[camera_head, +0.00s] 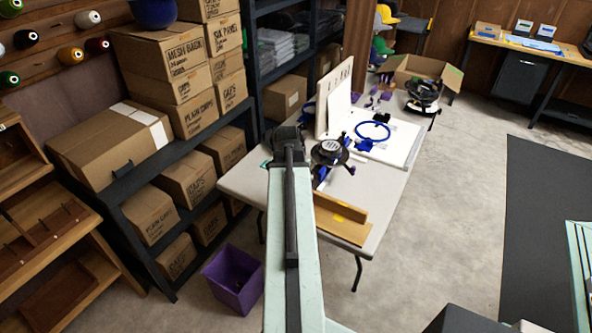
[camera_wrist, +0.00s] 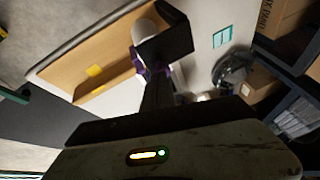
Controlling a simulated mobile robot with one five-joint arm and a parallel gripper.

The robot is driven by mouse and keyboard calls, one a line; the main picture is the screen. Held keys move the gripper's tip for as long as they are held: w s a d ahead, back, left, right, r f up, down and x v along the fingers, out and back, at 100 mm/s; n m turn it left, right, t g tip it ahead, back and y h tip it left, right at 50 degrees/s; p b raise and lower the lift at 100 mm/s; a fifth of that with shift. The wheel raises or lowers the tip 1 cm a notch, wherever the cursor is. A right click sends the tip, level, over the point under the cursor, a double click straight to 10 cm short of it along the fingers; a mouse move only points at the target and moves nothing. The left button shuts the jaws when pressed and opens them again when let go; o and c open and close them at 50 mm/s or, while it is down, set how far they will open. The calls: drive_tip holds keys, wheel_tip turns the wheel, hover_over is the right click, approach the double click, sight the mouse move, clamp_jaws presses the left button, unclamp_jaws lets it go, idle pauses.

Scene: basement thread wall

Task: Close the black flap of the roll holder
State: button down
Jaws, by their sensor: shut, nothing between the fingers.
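My gripper (camera_wrist: 158,82) is shut and empty, reaching up the middle of the wrist view. A dark angular piece (camera_wrist: 168,42), which looks like the black flap, shows right at or just past the fingertips; I cannot tell whether they touch. A white rounded roll (camera_wrist: 145,32) stands beside it, with small purple parts below. The fingers and the dark piece hide much of the holder. In the head view my arm reaches over the white table (camera_head: 245,184) and covers the holder, so the flap's angle cannot be judged there.
A brown tray (camera_head: 342,229) with a yellow mark lies right of my arm. A dark round-topped device (camera_head: 330,152) and a white board with a blue hoop (camera_head: 373,131) are farther back. Shelves of cardboard boxes (camera_head: 188,180) stand left; a purple bin (camera_head: 233,277) is on the floor.

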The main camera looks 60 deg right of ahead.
drive_tip(key=shift+s+f+b, duration=0.3)
drive_tip(key=shift+s+f, duration=0.3)
drive_tip(key=shift+s, duration=0.1)
drive_tip(key=shift+s+a+f+b, duration=0.1)
drive_tip(key=shift+b, duration=0.2)
